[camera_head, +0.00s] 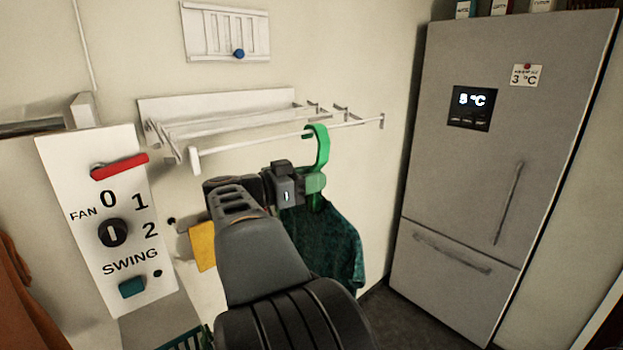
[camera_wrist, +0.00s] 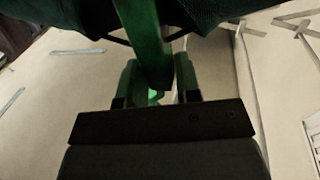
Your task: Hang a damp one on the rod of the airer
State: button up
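A green hanger (camera_head: 322,148) carries a dark green patterned garment (camera_head: 338,245), which hangs below my gripper. My gripper (camera_head: 311,182) is shut on the hanger just below its hook. The white wall airer (camera_head: 215,105) has a front rod (camera_head: 250,143). The hook's top overlaps the right part of this rod in the head view; I cannot tell whether it is over the rod or in front of it. In the wrist view the hanger (camera_wrist: 146,40) passes between the fingers of my gripper (camera_wrist: 158,88), with the garment (camera_wrist: 70,12) at the top. I cannot tell dampness.
A switch panel (camera_head: 75,170) with a red lever and knob is at left. A yellow cloth (camera_head: 201,245) is behind my arm. A green basket (camera_head: 187,340) is at the bottom. A grey fridge (camera_head: 490,190) stands at right. The front rod's left part looks bare.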

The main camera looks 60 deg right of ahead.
jog(key=shift+o, duration=0.4)
jog(key=b+v, duration=0.1)
jog(key=v, duration=0.6)
jog(key=shift+a, duration=0.2)
jog(key=shift+w, duration=0.1)
